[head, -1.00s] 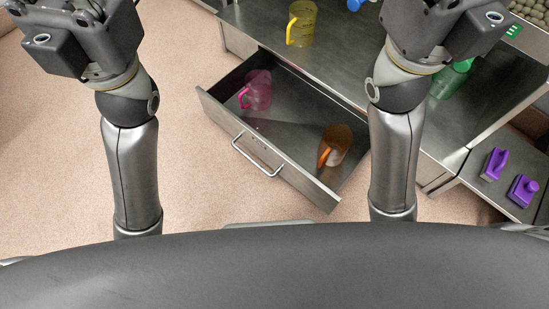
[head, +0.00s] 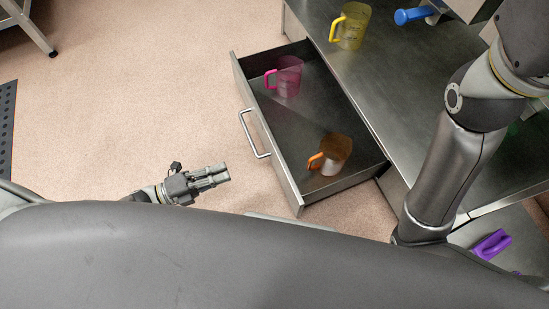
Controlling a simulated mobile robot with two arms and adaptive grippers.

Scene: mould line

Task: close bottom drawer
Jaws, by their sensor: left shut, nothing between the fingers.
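The bottom drawer (head: 285,165) is metal and pulled open from the cabinet, with a bar handle (head: 254,134) on its front. A pink jug (head: 289,77) stands at its far end and an orange-handled jug (head: 334,153) at its near end. My left gripper (head: 229,173) is low in the picture, left of the drawer front and apart from it. Its fingers are shut with nothing between them, and they point towards the drawer's near end. My right arm rises at the right, and its gripper is outside the picture.
A yellow jug (head: 351,27) and a blue object (head: 414,15) are on the metal worktop (head: 410,85) above the drawer. A purple tool (head: 491,244) lies on a lower shelf at the right. The floor (head: 150,110) left of the drawer is clear.

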